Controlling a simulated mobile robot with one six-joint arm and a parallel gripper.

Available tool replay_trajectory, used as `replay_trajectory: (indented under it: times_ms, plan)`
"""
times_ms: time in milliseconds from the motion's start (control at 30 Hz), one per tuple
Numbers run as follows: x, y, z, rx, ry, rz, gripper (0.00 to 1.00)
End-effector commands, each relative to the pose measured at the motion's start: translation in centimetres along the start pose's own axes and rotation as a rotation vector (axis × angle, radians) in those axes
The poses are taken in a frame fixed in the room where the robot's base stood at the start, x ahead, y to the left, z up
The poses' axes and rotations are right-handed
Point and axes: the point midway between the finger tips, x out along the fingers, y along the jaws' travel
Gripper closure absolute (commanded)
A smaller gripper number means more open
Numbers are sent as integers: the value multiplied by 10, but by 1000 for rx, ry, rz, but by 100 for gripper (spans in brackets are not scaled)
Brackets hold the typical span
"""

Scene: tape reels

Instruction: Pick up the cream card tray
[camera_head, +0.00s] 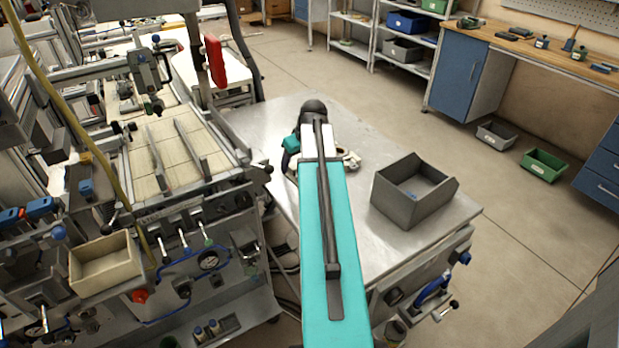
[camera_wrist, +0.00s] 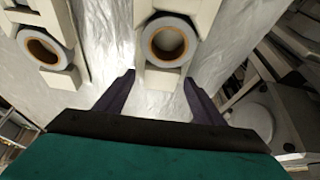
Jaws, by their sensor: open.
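A cream open-topped tray (camera_head: 105,268) sits at the lower left in the head view, at the front of the machine. In the wrist view, a cream block (camera_wrist: 163,79) carries a grey reel with a brown core (camera_wrist: 168,42); its near end lies between and just beyond my fingertips. I cannot tell which cream thing is the card tray. My gripper (camera_wrist: 159,77) is open, with its two dark fingers apart and nothing between them clearly gripped. In the head view my teal arm hides most of my gripper over the metal bench (camera_head: 385,250).
A second cream block with a reel (camera_wrist: 42,47) lies at left in the wrist view. A dark grey open bin (camera_head: 400,205) stands on the bench's right side. The machine (camera_head: 200,215) borders the bench at left. Open floor (camera_head: 510,220) lies to the right.

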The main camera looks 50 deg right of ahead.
Motion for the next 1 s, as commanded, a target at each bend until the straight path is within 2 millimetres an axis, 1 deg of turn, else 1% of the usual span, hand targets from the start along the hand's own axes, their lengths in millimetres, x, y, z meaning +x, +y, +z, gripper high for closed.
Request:
replay_trajectory:
  times_ms: [267,500,567,1000]
  plan:
    - [0,0,0,0,0,0,38]
    - [0,0,0,0,0,0,78]
    - [0,0,0,0,0,0,87]
    - [-4,0,-2,-1,0,0,87]
